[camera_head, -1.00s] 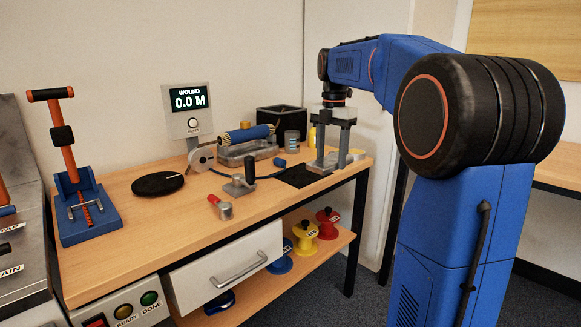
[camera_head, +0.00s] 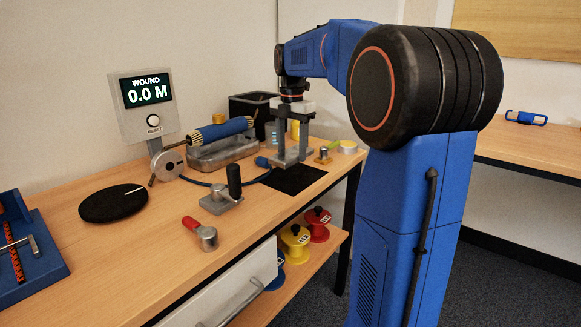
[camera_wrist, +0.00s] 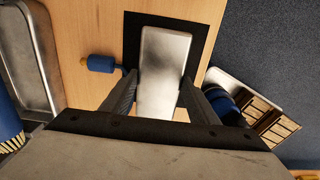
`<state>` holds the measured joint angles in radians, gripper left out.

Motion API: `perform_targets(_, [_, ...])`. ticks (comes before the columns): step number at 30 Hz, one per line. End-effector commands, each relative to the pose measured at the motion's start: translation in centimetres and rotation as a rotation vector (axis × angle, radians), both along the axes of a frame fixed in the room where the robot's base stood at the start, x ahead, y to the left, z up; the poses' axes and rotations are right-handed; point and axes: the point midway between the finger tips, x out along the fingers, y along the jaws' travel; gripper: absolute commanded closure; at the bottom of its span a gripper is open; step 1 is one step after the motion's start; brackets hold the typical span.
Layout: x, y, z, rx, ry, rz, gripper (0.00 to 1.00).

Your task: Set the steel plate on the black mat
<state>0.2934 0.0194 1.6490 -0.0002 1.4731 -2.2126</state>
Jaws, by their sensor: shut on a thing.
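The steel plate (camera_wrist: 163,72) is a pale, narrow metal slab. In the wrist view it lies between the two fingers of my gripper (camera_wrist: 157,92), which is shut on it. The black mat (camera_wrist: 133,35) shows around the plate's sides, below it. In the head view my gripper (camera_head: 292,155) points straight down at the back edge of the black mat (camera_head: 297,181), with the plate low between its fingers. The front of the mat is bare. I cannot tell whether the plate touches the mat.
A toggle clamp (camera_head: 222,197) and a red-handled tool (camera_head: 204,236) stand left of the mat. A blue-handled tool (camera_wrist: 100,63) lies beside it. A grey tray with a blue roller (camera_head: 222,130) is behind.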

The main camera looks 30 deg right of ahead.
Motion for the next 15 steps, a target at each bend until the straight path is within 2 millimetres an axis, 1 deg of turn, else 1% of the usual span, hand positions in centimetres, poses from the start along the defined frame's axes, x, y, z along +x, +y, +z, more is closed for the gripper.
perform_targets(3, [0.0, 0.0, -1.1, 0.000, 0.000, 0.000, 0.99])
perform_targets(11, [0.0, 0.0, -2.5, 0.000, 0.000, 0.000, 0.99])
perform_targets(15, [0.0, 0.0, -4.2, 0.001, 0.001, 0.000, 0.99])
